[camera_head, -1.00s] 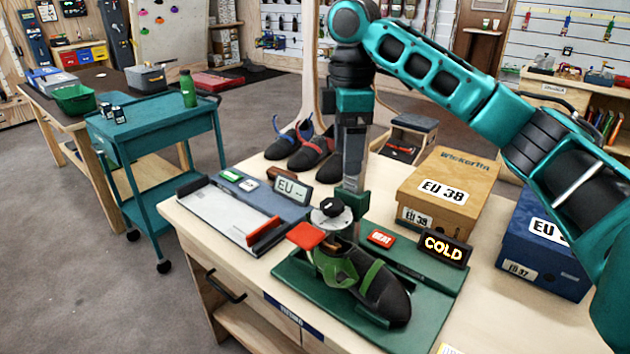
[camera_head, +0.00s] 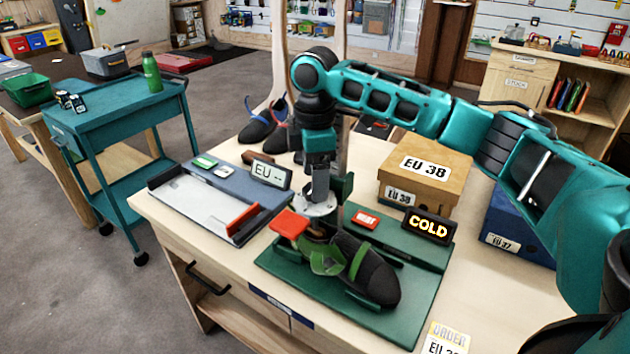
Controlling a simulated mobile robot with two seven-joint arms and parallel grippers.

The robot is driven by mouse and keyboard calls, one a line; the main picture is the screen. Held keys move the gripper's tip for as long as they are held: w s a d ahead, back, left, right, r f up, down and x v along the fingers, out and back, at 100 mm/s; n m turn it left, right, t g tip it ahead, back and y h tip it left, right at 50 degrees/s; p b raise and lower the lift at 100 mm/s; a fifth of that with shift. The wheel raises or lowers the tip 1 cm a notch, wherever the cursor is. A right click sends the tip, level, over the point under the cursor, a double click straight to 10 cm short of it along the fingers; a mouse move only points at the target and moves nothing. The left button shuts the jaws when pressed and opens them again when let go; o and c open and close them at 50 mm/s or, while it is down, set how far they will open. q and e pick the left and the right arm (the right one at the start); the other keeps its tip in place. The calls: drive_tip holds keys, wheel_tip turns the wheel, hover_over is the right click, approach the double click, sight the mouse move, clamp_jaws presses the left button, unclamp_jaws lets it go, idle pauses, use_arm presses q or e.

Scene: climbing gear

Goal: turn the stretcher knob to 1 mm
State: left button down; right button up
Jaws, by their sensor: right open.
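The stretcher (camera_head: 420,300) is a green base on the bench with a black and green climbing shoe (camera_head: 370,270) lying on it. A round pale dial plate (camera_head: 318,209) stands at the shoe's heel end, beside a red piece (camera_head: 289,223). The black stretcher knob on that dial is hidden now behind my right gripper (camera_head: 321,196). The right gripper is open, pointing down, with its fingers just over the dial at the knob. I cannot tell whether they touch the knob. The dial's marks are too small to read. My left gripper is not in view.
A display reading COLD (camera_head: 430,226) and a red HEAT button (camera_head: 365,219) sit on the stretcher's back. Left is a measuring device with an "EU --" display (camera_head: 270,172). Behind are shoes (camera_head: 257,125), a tan EU 38 box (camera_head: 425,172) and a blue box (camera_head: 508,222).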

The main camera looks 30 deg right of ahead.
drive_tip(key=shift+f, duration=0.9)
drive_tip(key=c, duration=1)
drive_tip(key=shift+m, duration=0.4)
